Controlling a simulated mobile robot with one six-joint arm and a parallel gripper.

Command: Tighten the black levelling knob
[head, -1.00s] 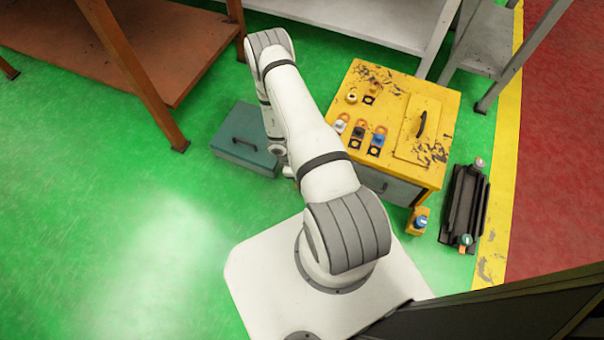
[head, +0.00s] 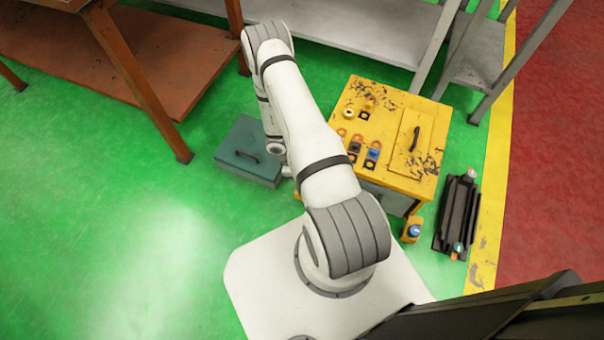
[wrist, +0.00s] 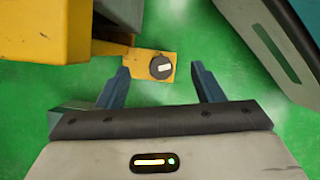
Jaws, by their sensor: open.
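The black levelling knob (wrist: 160,67) is round, with a pale bar mark on top. It sits on a small yellow foot plate (wrist: 140,58) at the base of the yellow machine (wrist: 45,30) in the wrist view. My gripper (wrist: 160,74) is open, its two blue fingers spread to the left and right of the knob in the picture. I cannot tell whether the fingers are at the knob's height. In the head view the yellow machine (head: 392,115) stands right of my arm. The black knob and my gripper are hidden there.
A teal toolbox (head: 248,158) lies on the green floor beside my arm; it also shows in the wrist view (wrist: 290,45). A blue knob (head: 414,230) sits on another yellow foot. A black rail-like object (head: 457,215) lies at right. Open floor is at left.

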